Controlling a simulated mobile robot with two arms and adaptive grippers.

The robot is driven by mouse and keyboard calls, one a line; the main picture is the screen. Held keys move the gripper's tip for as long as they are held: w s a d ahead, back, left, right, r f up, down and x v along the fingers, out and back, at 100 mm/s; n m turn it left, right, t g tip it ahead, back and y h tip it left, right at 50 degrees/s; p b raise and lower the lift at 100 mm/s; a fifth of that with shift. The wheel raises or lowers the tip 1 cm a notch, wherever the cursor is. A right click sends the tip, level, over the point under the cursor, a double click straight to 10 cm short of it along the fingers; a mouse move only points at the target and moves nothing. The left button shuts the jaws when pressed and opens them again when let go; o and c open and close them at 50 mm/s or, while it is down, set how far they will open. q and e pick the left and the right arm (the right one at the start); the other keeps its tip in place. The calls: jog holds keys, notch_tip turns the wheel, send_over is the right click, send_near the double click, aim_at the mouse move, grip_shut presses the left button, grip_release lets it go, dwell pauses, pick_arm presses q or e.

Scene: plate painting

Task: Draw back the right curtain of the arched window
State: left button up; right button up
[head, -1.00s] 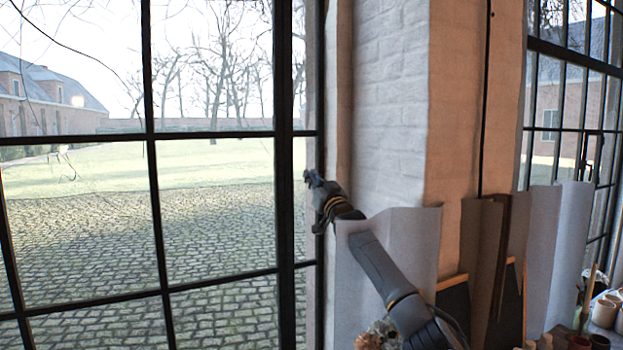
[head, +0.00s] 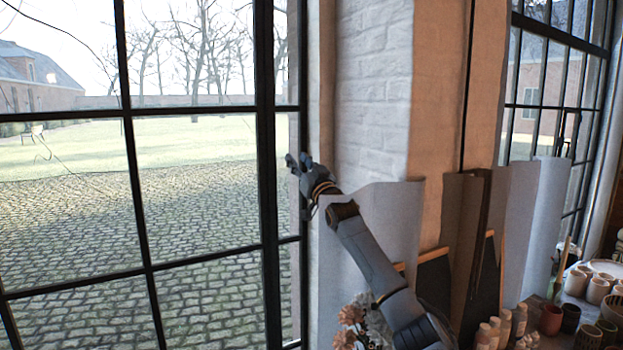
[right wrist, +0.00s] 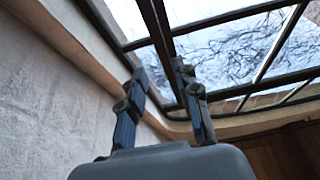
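The tall window (head: 265,200) with black bars fills the left of the head view; its arched top is out of frame. No hanging curtain shows clearly over its glass. A pale grey sheet-like panel (head: 395,215) stands right of the window, behind my right arm; I cannot tell whether it is part of a curtain. My right gripper (head: 297,160) is at the window's right edge, in front of the frame. My left gripper is not in view.
A white brick pier (head: 375,90) stands right of the window. Beyond it are more grey panels (head: 515,220) and a second barred window (head: 555,80). Bottles (head: 505,322), pots (head: 551,320) and dried flowers (head: 352,315) crowd the lower right.

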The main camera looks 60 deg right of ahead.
jog(key=v, duration=0.8)
jog(key=shift+f, duration=0.15)
